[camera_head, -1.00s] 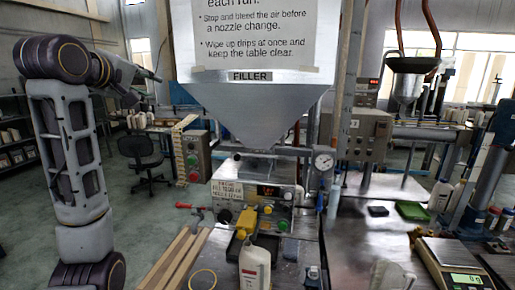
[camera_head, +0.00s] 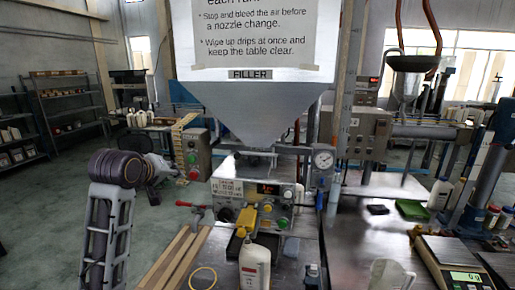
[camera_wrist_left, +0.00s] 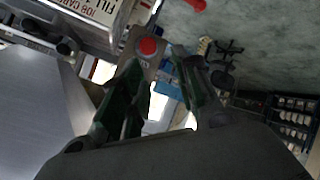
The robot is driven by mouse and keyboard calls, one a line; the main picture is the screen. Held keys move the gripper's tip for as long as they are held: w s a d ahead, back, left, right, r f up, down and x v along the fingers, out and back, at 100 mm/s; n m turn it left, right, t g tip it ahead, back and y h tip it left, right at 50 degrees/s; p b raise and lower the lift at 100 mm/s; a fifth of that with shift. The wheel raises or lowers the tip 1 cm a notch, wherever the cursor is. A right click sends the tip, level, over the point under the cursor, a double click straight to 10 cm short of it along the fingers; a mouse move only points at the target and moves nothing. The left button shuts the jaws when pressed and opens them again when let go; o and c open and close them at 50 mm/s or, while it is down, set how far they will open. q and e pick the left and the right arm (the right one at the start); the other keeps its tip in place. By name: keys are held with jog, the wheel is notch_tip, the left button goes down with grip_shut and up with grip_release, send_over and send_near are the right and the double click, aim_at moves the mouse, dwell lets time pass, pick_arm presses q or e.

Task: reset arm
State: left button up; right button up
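My left arm stands at the left of the head view, its gripper (camera_head: 167,167) partly hidden behind the dark arm joint. In the left wrist view the green-and-black fingers of this gripper (camera_wrist_left: 158,65) are spread apart with nothing between them; only background shows there. The gripper is in free air, left of the filler (camera_head: 250,110). A white bottle (camera_head: 255,268) with a red mark stands below the yellow nozzle (camera_head: 246,222), apart from my left gripper. My right gripper is not in view.
The control box (camera_head: 265,205) with buttons and a gauge (camera_head: 323,158) sit under the hopper. A scale (camera_head: 455,262), a clear jug (camera_head: 390,274) and a green tray (camera_head: 411,210) are on the right. Wooden slats (camera_head: 178,258) lie at the front left. Shelves (camera_head: 65,105) stand far back.

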pick_arm(q)
jog(key=s+d+f+m+g, duration=0.1)
jog(key=s+f+m+g, duration=0.3)
jog(key=f, duration=1.1)
jog(key=s+d+f+m+g, duration=0.2)
jog(key=s+f+m, duration=0.1)
jog(key=s+f, duration=1)
jog(key=s+d+f+m+g, duration=0.1)
jog(key=s+f+m+g, duration=0.15)
jog(key=s+f, duration=1.35)
jog(key=f, duration=1.3)
jog(key=s+f, duration=0.2)
jog(key=f, duration=1.3)
jog(key=s+a+f+g, duration=0.1)
jog(key=s+a+f, duration=0.1)
jog(key=s+f, duration=0.7)
jog(key=s+a+f+g, duration=0.1)
jog(key=s+a+f, duration=0.1)
jog(key=s+f, duration=0.8)
jog(key=s, duration=0.3)
jog(key=shift+f+y, duration=0.3)
jog(key=shift+y, duration=0.1)
jog(key=shift+m, duration=0.35)
